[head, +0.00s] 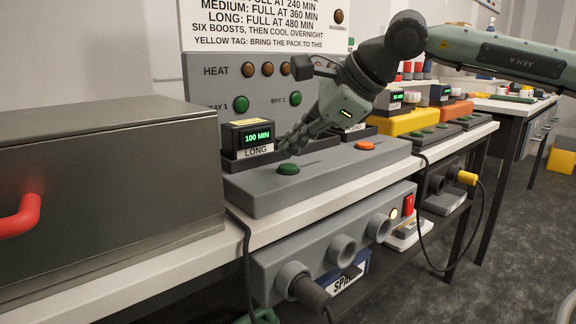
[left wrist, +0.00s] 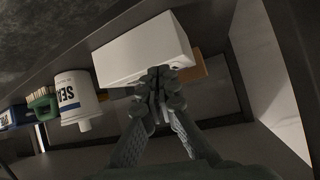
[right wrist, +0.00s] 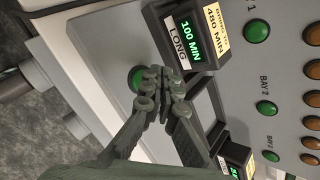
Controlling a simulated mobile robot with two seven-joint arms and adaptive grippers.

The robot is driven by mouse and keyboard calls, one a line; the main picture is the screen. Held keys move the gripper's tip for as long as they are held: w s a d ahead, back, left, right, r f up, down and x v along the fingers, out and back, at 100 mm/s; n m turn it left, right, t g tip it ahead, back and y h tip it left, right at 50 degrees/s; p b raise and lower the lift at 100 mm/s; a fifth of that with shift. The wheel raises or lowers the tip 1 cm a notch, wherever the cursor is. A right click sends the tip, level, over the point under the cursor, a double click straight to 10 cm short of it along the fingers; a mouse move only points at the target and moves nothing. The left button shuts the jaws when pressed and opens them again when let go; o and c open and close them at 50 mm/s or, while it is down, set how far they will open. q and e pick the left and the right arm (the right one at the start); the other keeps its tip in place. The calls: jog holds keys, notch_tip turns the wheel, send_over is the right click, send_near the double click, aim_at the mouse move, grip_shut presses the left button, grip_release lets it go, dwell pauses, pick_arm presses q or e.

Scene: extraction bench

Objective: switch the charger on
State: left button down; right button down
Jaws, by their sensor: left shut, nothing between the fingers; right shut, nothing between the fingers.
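The grey charger (head: 325,178) lies along the bench front, with a green button (head: 288,169) at its left and an orange button (head: 364,145) at its right. A dark pack (head: 250,137) reading 100 MIN, labelled LONG, sits upright in the bay behind the green button. My right gripper (head: 284,148) is shut and empty, just above and behind the green button; contact cannot be told. In the right wrist view its fingertips (right wrist: 163,92) partly overlap the green button (right wrist: 134,78). My left gripper (left wrist: 158,82) is shut and empty, in front of a white box (left wrist: 145,48).
A dark metal cabinet with a red handle (head: 22,217) fills the left. A socket strip (head: 325,250) with a lit red switch (head: 408,205) hangs under the bench edge. Yellow (head: 402,122) and orange units stand farther right. A white tub (left wrist: 77,98) and green brush (left wrist: 42,104) are near my left gripper.

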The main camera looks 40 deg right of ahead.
aim_at(292, 167)
jog(key=shift+f+b, duration=0.4)
jog(key=shift+b, duration=0.05)
jog(key=shift+f+b, duration=0.45)
dwell(0.7)
jog(key=shift+r, duration=0.1)
jog(key=shift+r+p, duration=0.7)
jog(key=shift+r, duration=0.05)
notch_tip(292, 167, up, 5)
jog(key=p, duration=0.4)
dwell(0.9)
